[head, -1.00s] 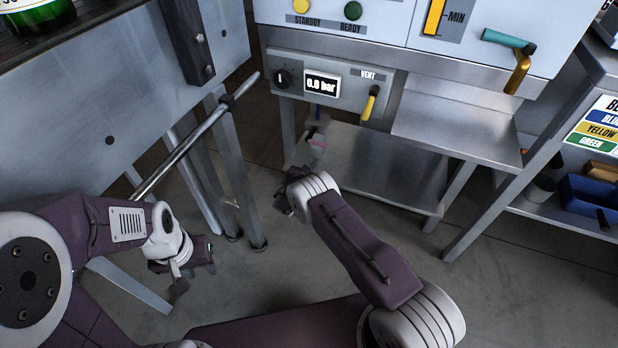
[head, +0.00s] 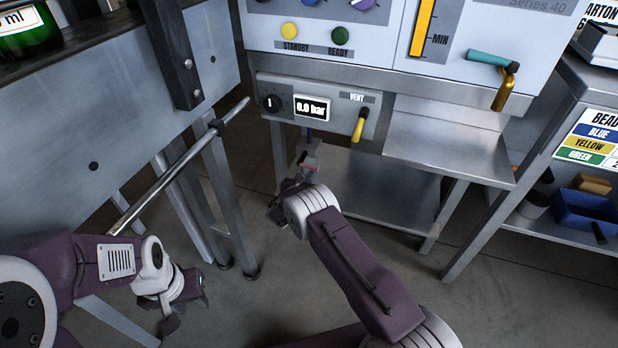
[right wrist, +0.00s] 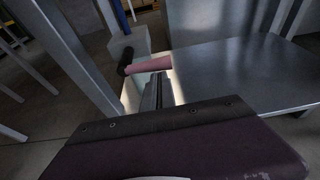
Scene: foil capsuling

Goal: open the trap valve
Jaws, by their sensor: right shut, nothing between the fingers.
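A red-pink lever with a black end (right wrist: 148,66) lies roughly level just beyond my right gripper in the right wrist view. It looks like the trap valve's handle, with a pale block behind it and a blue pipe (right wrist: 121,16) above. In the head view the lever (head: 309,163) is small, low under the vent panel, partly hidden by my right gripper (head: 288,193). The right gripper's fingers (right wrist: 158,82) are shut and empty, their tips close to the lever; contact cannot be told. My left gripper (head: 178,302) hangs low at the left, away from it; its jaws are unclear.
The panel (head: 318,92) carries a 0.0 bar display and a yellow vent handle (head: 359,126). A steel lower shelf (head: 385,190) lies right of the lever. Table legs (head: 228,200) and a slanted rod (head: 165,180) stand left. Floor between is clear.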

